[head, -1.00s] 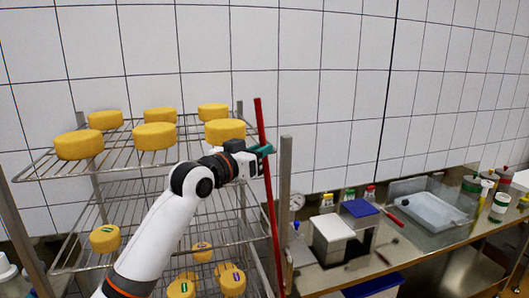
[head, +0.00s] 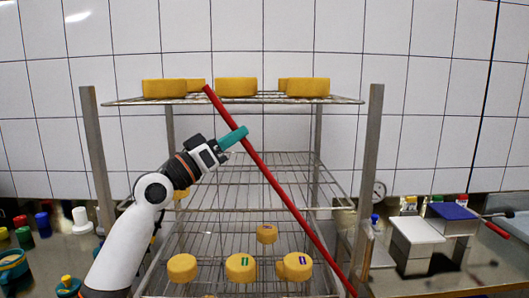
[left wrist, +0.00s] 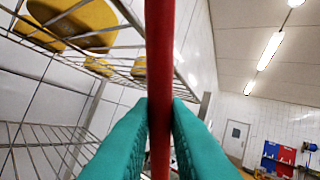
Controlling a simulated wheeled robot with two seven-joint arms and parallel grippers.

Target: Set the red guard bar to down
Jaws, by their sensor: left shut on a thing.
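The red guard bar (head: 275,185) slants across the front of the wire rack in the head view, from its upper left end near the top shelf down to the lower right by the right post. My left gripper (head: 232,138) is shut on the bar in its upper part. In the left wrist view the red bar (left wrist: 160,80) runs upright between the two teal fingers (left wrist: 160,125), which press on it from both sides. The bar's lower end is at the bottom edge of the head view. My right gripper is in neither view.
The rack's top shelf (head: 215,101) and lower shelf carry several yellow cheeses (head: 236,87). Steel posts (head: 367,185) stand at both front sides. A counter with white boxes (head: 415,235) and a red-handled tool is at right; bottles and jars (head: 43,225) are at left.

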